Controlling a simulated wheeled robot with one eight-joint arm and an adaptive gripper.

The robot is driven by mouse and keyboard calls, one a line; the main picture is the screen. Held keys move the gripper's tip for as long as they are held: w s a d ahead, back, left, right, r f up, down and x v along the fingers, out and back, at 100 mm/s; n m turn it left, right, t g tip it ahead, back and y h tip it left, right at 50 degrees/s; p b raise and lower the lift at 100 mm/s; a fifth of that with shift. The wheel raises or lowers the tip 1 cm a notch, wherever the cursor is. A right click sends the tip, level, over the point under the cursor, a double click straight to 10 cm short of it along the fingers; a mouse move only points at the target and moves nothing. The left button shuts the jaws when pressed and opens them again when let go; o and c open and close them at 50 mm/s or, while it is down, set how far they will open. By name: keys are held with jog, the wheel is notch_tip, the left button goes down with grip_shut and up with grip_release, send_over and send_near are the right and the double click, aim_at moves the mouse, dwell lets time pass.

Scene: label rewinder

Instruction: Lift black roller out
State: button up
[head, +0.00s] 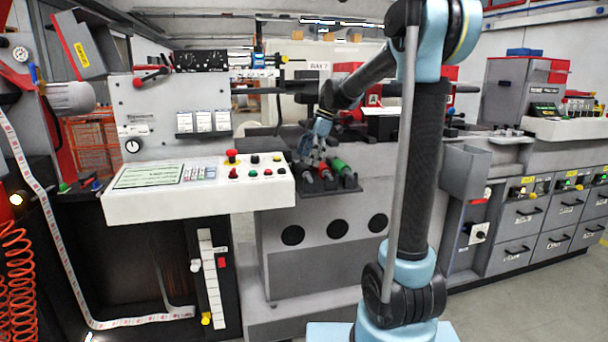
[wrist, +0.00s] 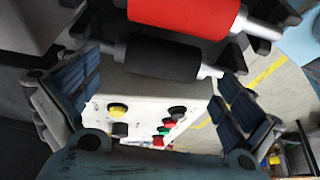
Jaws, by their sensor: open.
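The black roller (wrist: 163,58) lies across the wrist view, with a metal shaft stub at each end resting in dark holders. The red roller (wrist: 185,14) lies parallel just beyond it. My gripper (wrist: 160,72) is open and empty, with one ridged blue finger near each end of the black roller in the picture. No contact can be made out. In the head view my gripper (head: 318,140) hangs over the dark rack (head: 330,190), where the red roller (head: 325,172) and green roller (head: 342,166) show. The black roller is hard to make out there, partly behind my gripper.
A white control panel (head: 200,192) with buttons and a red knob juts out left of the rack; it also shows below the roller in the wrist view (wrist: 140,90). A grey machine body (head: 325,255) stands under the rack. Grey drawers (head: 540,220) are at the right.

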aim_at(304, 165)
jog(key=shift+x, duration=1.65)
jog(key=shift+s+r, duration=0.1)
jog(key=c, duration=1)
